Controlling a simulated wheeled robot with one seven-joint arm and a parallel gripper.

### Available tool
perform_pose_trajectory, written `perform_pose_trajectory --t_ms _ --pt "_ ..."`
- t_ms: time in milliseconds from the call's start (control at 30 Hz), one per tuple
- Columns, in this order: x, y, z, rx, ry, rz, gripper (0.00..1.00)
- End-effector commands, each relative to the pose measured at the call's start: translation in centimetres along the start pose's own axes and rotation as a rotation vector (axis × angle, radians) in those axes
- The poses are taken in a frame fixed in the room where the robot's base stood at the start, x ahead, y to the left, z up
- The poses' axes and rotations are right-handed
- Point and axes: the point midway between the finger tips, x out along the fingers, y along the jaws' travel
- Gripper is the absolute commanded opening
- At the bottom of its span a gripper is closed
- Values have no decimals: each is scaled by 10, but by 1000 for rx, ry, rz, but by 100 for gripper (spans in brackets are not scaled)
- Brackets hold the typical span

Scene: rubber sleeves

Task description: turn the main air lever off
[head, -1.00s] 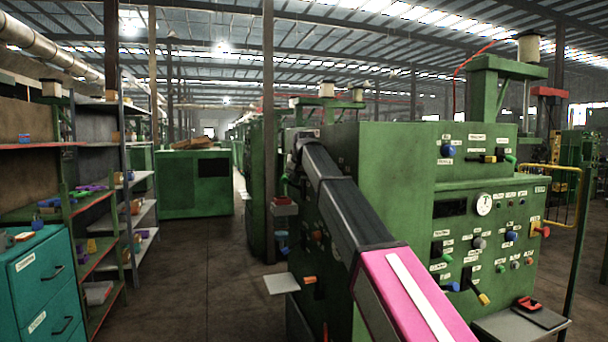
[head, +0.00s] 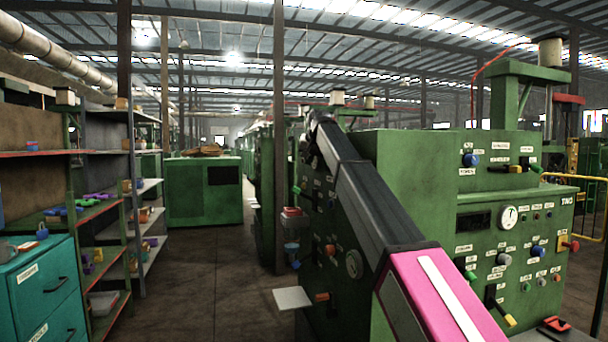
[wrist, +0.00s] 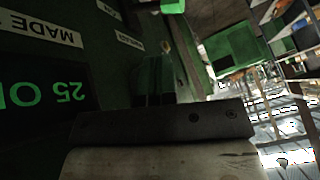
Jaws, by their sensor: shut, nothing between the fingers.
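I cannot tell which control is the main air lever, as the labels are too small to read. The green machine (head: 408,165) carries several levers and knobs on its front, among them a yellow-tipped lever (head: 510,320) and a red knob (head: 573,245). Its shaded side has an orange-tipped lever (head: 322,297). My arm reaches along that side, and my gripper is at its far end, mostly hidden in the head view. In the wrist view my gripper (wrist: 153,75) is dark, shut and empty, close to a dark green panel with upside-down labels (wrist: 120,40).
A green display reading upside down (wrist: 40,95) is left of my gripper in the wrist view. A grey ledge (head: 292,298) juts from the machine's side. Shelves (head: 100,225) and a teal cabinet (head: 42,290) stand left. The aisle floor (head: 215,270) is clear.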

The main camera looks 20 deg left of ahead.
Motion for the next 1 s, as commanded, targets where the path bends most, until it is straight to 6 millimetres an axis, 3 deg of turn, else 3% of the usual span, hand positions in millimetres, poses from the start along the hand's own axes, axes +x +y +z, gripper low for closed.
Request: perform_pose_trajectory --t_ms 600,800,1000 --pt "106 -5 -2 -1 -1 0 0" --pt "125 -13 -3 -1 -1 0 0" --pt "131 -15 -4 -1 0 0 0"
